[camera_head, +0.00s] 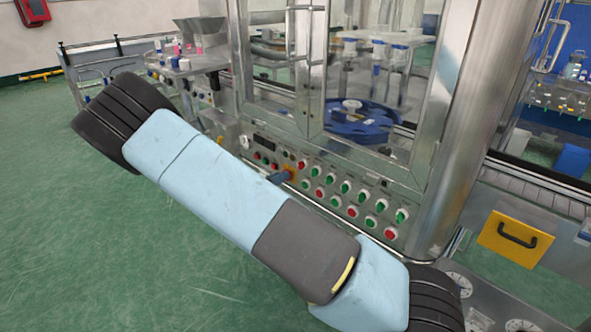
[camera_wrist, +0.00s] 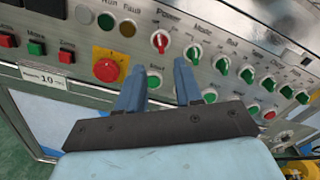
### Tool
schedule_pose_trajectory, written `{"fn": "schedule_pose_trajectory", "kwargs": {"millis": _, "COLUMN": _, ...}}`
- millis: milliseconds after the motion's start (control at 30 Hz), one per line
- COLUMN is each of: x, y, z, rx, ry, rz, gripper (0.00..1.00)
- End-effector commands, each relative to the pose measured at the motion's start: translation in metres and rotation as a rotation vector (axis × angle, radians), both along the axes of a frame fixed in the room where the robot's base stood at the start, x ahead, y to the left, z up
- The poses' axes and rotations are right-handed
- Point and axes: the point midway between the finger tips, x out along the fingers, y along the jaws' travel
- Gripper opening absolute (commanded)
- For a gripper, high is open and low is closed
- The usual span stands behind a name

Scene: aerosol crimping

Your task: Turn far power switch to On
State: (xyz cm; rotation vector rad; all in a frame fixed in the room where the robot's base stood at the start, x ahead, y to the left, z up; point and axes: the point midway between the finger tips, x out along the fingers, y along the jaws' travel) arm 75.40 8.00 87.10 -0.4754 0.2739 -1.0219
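A steel control panel (camera_wrist: 225,45) carries the power switch (camera_wrist: 160,42), a red rotary knob under the label "Power". Its handle looks roughly upright in the wrist view; the On and Off marks are too small to read. In the head view a red knob (camera_head: 302,164) at the left end of the top switch row appears to be the same switch. My gripper (camera_wrist: 160,70) is open, its two blue fingers apart with nothing between them. The fingertips lie just below the power knob in the wrist view, apparently not touching it. In the head view a blue fingertip (camera_head: 280,177) shows near the panel.
A red emergency knob on a yellow plate (camera_wrist: 107,69) sits just left of my fingers. Several green rotary switches (camera_wrist: 194,54) continue to the right, with a second row below. Red and green push buttons (camera_wrist: 37,48) are at the left. A glass-windowed machine (camera_head: 360,80) stands above the panel.

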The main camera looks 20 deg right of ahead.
Motion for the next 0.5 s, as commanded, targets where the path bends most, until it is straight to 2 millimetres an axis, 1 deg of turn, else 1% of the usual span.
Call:
{"fn": "schedule_pose_trajectory", "kwargs": {"millis": 100, "x": 0.01, "y": -0.019, "z": 0.0, "rx": -0.002, "ry": 0.001, "rz": -0.003, "gripper": 0.35}}
{"fn": "schedule_pose_trajectory", "kwargs": {"millis": 300, "x": 0.027, "y": -0.048, "z": 0.0, "rx": 0.0, "ry": 0.0, "rz": -0.002, "gripper": 0.35}}
{"fn": "schedule_pose_trajectory", "kwargs": {"millis": 500, "x": 0.038, "y": -0.066, "z": 0.0, "rx": 0.0, "ry": 0.0, "rz": -0.001, "gripper": 0.35}}
